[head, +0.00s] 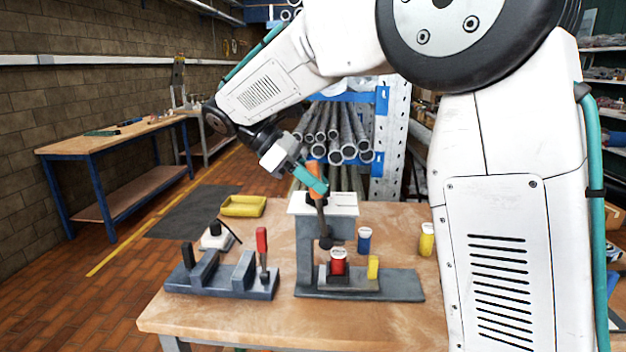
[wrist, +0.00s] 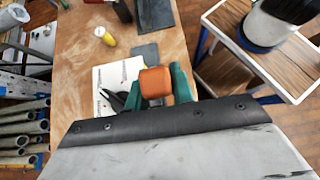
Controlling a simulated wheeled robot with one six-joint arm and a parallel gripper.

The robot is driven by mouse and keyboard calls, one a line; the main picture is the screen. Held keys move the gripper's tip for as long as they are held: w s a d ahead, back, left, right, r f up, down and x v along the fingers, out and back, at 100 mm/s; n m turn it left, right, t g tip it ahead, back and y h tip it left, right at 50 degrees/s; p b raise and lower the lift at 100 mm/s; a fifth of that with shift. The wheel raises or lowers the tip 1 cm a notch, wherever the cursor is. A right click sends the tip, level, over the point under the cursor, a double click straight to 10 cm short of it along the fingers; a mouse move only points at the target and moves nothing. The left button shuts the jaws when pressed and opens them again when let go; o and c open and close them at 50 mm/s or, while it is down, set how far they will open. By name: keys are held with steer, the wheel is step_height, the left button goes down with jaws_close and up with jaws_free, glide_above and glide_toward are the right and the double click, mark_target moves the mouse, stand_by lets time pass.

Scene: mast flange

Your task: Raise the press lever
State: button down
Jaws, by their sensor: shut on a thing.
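The press (head: 306,240) stands on the wooden table with a grey base and an upright column. Its lever has an orange handle (head: 314,170) and a dark shaft; the handle points upward. The orange handle (wrist: 155,83) also shows in the wrist view, between teal fingers. My gripper (head: 312,180) is shut on the orange handle, above the press. A dark round ram end (head: 326,242) hangs above a red can with a white lid (head: 338,264) on the press base. The lever's pivot is not clear to see.
A fixture with a red-handled clamp (head: 262,250) stands left of the press. A yellow block (head: 373,267) is on the press base. A blue can (head: 364,240) and a yellow can (head: 426,240) stand to the right. A yellow tray (head: 243,207) lies at the back left.

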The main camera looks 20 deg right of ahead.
steer(key=c, duration=1.2)
jaws_free()
steer(key=shift+a, duration=0.15)
steer(key=v, duration=0.7)
steer(key=shift+w+a+r, duration=0.15)
steer(key=shift+a+r, duration=0.1)
steer(key=shift+a, duration=0.05)
